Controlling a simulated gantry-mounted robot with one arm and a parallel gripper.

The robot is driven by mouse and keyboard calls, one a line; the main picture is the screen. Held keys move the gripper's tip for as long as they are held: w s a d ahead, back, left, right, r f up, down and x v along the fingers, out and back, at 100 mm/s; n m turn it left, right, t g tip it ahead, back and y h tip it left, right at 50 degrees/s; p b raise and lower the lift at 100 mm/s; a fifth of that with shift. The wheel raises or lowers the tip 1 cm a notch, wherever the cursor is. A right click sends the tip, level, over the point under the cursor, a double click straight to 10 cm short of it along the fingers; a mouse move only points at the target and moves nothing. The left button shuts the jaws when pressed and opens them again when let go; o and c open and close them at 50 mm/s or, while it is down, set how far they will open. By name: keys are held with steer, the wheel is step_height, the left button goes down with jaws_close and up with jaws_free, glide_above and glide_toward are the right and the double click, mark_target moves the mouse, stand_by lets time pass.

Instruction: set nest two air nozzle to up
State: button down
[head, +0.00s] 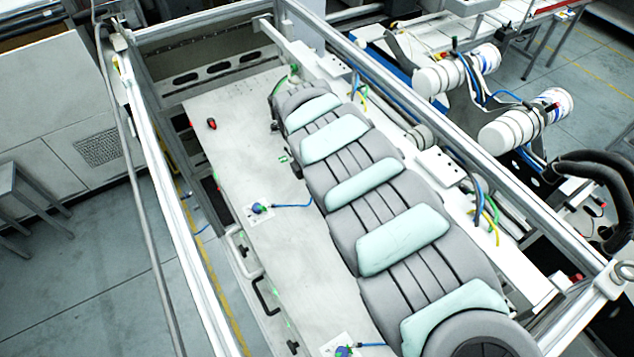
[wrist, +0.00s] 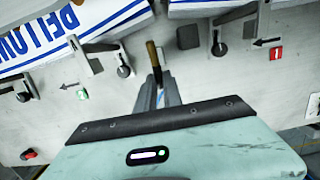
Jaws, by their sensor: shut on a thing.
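In the wrist view my gripper (wrist: 158,78) reaches away from the camera with its two grey fingers close together. They are shut on a slim brown rod (wrist: 152,56), which stands up beyond the fingertips. A red sign with the number 1 (wrist: 276,54) is at the right, beside a black arrow. In the head view, blue and green fittings with blue hoses lie on the pale plate, one at the middle (head: 258,208) and one at the bottom (head: 345,350). My gripper is not distinguishable there.
Metal brackets with black knobs stand left (wrist: 123,70) and right (wrist: 219,48) of the rod. A black block (wrist: 187,37) is close to its right. Blue-lettered white labels (wrist: 45,38) lie behind. A red-topped piece (head: 211,124) sits on the pale plate (head: 235,150), inside the metal frame.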

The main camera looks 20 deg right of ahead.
steer(key=shift+f+h, duration=0.15)
steer(key=shift+h, duration=0.35)
steer(key=c, duration=1.5)
jaws_free()
steer(key=b+v, duration=0.2)
steer(key=v, duration=0.9)
steer(key=shift+s+b, duration=0.1)
steer(key=shift+b, duration=0.2)
